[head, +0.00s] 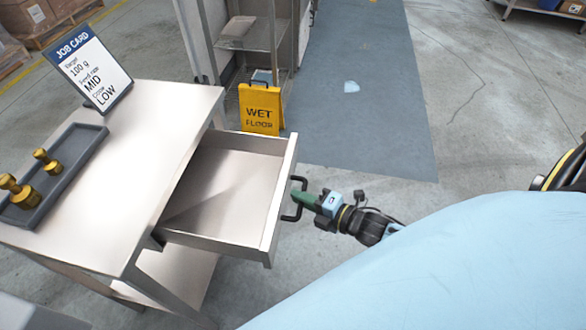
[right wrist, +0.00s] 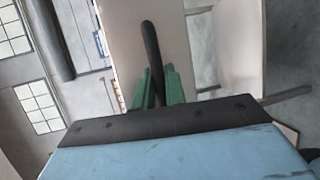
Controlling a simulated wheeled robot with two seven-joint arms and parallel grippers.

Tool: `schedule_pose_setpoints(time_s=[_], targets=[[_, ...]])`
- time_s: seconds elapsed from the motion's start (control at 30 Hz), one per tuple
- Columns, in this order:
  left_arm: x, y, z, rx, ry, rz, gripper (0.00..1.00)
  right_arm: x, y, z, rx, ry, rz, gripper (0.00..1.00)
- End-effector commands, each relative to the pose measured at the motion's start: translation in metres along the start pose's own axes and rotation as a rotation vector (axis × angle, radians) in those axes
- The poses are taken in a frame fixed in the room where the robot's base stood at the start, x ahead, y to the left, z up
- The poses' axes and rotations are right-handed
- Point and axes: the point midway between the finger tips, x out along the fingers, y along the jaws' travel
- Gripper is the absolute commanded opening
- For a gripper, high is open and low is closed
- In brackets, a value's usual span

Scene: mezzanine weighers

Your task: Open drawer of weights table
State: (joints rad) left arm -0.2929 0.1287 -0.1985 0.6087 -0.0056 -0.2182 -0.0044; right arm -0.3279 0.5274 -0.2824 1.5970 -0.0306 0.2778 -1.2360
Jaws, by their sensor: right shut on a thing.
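The weights table (head: 140,130) stands at the left of the head view. Its drawer (head: 222,190) is pulled well out to the right, and its inside looks empty. The black bar handle (head: 290,212) is on the drawer front. My right gripper (head: 302,199) is shut on this handle from the right. In the right wrist view, the green fingers (right wrist: 158,88) close around the dark handle (right wrist: 151,45), with the pale drawer front (right wrist: 178,40) behind it. My left gripper is in neither view.
On the table top are a grey tray (head: 88,147) with brass weights (head: 47,161) and a job card (head: 97,72). A yellow wet floor sign (head: 260,108) stands behind the drawer. A metal shelf unit (head: 245,35) is at the back. Open floor lies right of the drawer.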

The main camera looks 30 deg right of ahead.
Motion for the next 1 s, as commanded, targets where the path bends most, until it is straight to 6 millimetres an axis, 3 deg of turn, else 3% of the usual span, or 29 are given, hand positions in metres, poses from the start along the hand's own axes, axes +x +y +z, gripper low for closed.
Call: schedule_pose_setpoints(time_s=[0.5,0.53,0.67,1.0], targets=[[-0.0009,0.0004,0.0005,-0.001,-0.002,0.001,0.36,-0.0006,0.0004,-0.0001,-0.004,0.018,0.002,0.0],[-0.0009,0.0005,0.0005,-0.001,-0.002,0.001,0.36,-0.0006,0.0004,-0.0001,-0.004,0.018,0.002,0.17],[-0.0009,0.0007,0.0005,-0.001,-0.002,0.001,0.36,-0.0007,0.0002,-0.0004,-0.003,0.018,0.002,0.34],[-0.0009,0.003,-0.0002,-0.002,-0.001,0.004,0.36,-0.0008,-0.0001,-0.001,-0.003,0.018,0.001,0.34]])
